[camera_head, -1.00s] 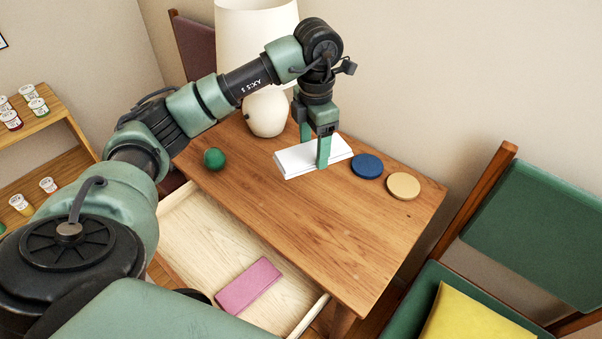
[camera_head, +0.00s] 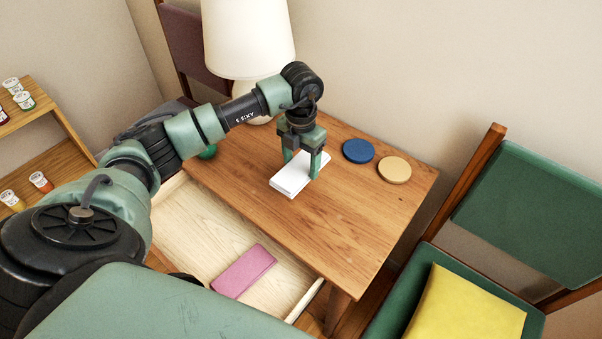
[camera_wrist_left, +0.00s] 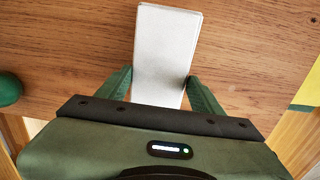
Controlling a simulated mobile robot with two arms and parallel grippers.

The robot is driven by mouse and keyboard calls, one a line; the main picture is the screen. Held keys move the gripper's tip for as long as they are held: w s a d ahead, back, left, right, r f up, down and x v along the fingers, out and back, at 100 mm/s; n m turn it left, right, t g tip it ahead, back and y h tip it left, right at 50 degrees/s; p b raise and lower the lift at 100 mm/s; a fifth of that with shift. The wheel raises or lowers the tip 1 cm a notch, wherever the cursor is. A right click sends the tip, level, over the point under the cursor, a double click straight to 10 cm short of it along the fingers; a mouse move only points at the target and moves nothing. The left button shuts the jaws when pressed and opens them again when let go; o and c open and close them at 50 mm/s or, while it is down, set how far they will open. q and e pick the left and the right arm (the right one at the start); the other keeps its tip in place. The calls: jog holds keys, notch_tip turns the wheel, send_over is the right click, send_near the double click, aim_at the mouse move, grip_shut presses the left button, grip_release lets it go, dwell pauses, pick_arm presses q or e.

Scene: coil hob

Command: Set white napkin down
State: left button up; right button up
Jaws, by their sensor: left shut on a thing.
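In the left wrist view the napkin (camera_wrist_left: 166,45) runs out between the two green fingers, over the wood grain. It looks very close to the tabletop; I cannot tell whether it touches. My right gripper is not in view.
A blue coaster (camera_head: 358,151) and a tan coaster (camera_head: 394,170) lie at the back right. A green ball (camera_head: 208,152) and a lamp (camera_head: 247,40) are at the left and back. The open drawer (camera_head: 185,225) holds a pink napkin (camera_head: 243,271). The table's front right (camera_head: 350,235) is clear.

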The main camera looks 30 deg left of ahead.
aim_at(301, 176)
pick_arm(q)
jog(key=shift+f, duration=2.55)
jog(key=o, duration=1.3)
jog(key=shift+f, duration=0.1)
jog(key=shift+o, duration=0.2)
notch_tip(301, 176, up, 12)
jog(key=shift+r+b, duration=0.15)
jog(key=shift+b, duration=0.25)
